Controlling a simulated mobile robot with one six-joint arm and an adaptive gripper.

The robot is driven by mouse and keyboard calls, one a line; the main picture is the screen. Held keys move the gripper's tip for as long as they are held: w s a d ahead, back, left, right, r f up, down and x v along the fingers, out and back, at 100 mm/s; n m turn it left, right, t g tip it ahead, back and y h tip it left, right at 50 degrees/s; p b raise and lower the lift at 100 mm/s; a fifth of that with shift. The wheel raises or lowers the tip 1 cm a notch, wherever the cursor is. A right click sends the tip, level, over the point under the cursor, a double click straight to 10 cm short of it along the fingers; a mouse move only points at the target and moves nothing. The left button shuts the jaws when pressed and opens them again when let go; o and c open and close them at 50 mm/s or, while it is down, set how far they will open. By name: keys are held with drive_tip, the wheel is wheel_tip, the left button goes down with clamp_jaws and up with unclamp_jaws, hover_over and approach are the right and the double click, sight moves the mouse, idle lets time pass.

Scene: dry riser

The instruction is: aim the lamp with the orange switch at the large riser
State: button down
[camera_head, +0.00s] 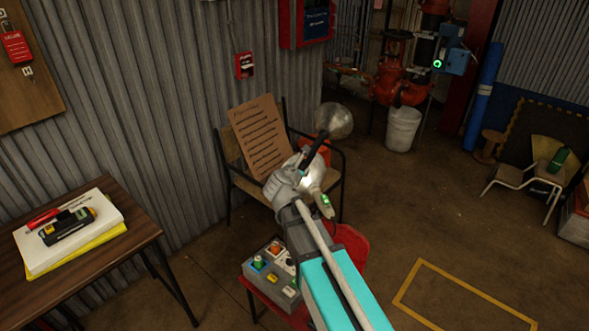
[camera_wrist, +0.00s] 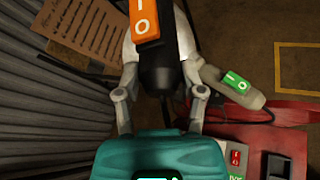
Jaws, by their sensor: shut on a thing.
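My gripper (camera_head: 288,182) is shut on a lamp at the middle of the head view. In the wrist view its two fingers (camera_wrist: 160,72) stand on both sides of the lamp's dark body, and the orange switch (camera_wrist: 144,20) shows just beyond them. A pale lamp with a green switch (camera_wrist: 236,82) lies to the right in the wrist view, close beside my right finger. Red riser pipework (camera_head: 396,78) stands at the back right; I cannot tell which pipe is the large riser.
A chair with a written board (camera_head: 259,134) stands against the corrugated wall. A grey control box (camera_head: 272,272) sits on a red stand below my arm. A wooden table (camera_head: 150,228) is at left. A white bucket (camera_head: 403,129) stands before the pipework.

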drive_tip(key=shift+c, duration=1.3)
unclamp_jaws()
drive_tip(key=shift+w+f, duration=0.1)
drive_tip(key=shift+o, duration=0.3)
drive_tip(key=shift+a, duration=0.1)
